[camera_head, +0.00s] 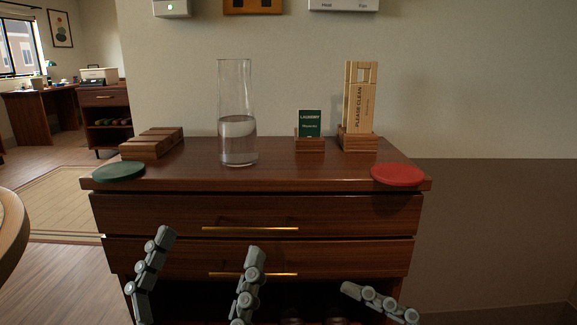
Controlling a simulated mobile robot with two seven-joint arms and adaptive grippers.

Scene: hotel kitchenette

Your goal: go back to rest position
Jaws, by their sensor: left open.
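My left gripper (208,243) is at the bottom left of the head view, in front of the cabinet's drawers. Its two grey fingers point up and stand wide apart, with nothing seen between them. My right gripper (380,301) shows only as one grey finger slanting in at the bottom right. The rest of it is out of frame, so its opening cannot be seen. Both are in front of the wooden cabinet (270,178), below its top, and appear apart from the things on it.
On the cabinet top are a glass vase (238,140) with water, a wooden block stack (152,143), a green disc (119,171), a red disc (398,175), a laundry card (310,123) and a "please clean" sign (360,105). A round table edge (12,235) is at left.

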